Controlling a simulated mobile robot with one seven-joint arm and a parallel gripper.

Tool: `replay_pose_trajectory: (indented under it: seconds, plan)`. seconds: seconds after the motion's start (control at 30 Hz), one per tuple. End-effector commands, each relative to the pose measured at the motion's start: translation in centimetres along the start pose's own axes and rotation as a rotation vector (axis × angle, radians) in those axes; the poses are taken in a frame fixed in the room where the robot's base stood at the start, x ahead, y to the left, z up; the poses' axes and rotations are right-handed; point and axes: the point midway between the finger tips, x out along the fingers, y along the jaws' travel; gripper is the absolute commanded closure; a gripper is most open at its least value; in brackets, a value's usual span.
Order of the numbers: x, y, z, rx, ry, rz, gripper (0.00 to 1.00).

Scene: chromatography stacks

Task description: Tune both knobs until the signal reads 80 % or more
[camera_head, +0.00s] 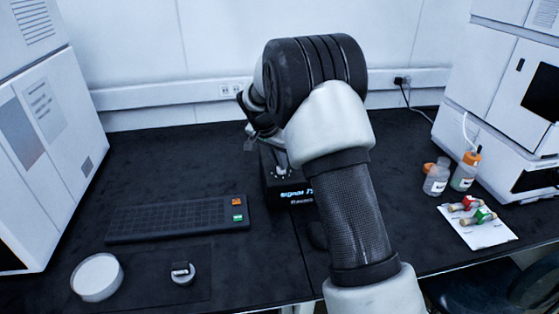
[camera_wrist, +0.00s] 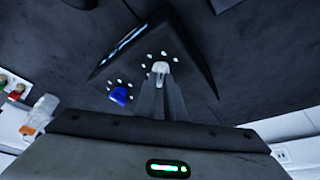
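The black signal box (camera_head: 271,190) stands on the bench in the middle of the head view, partly hidden by my arm. Its lit front reads "SIGNAL 7" before my arm cuts off the rest, so I cannot read the full value. In the wrist view, the box's top carries a pale knob (camera_wrist: 160,67) and a blue knob (camera_wrist: 120,96), each ringed by white dots. My gripper (camera_wrist: 161,78) points down at the box, its two fingers close together at the pale knob, apparently closed on it. The blue knob is free beside the fingers.
A black keyboard-like panel (camera_head: 165,222) with an orange and a green key lies left of the box. A white round dish (camera_head: 97,277) is at the front left. Bottles (camera_head: 437,178) and a white card (camera_head: 479,229) with small vials are on the right. White instruments flank the bench.

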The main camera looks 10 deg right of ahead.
Motion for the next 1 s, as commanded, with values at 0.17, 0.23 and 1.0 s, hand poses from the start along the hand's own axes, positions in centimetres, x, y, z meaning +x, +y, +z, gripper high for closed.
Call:
replay_pose_trajectory:
  seconds: [0.17, 0.23, 1.0]
  plan:
    - [-0.02, -0.03, 0.01, 0.002, 0.0, 0.0, 1.0]
    - [-0.02, -0.06, 0.02, 0.008, 0.0, 0.003, 1.0]
    - [-0.09, -0.6, -0.16, 0.479, 0.001, 0.201, 1.0]
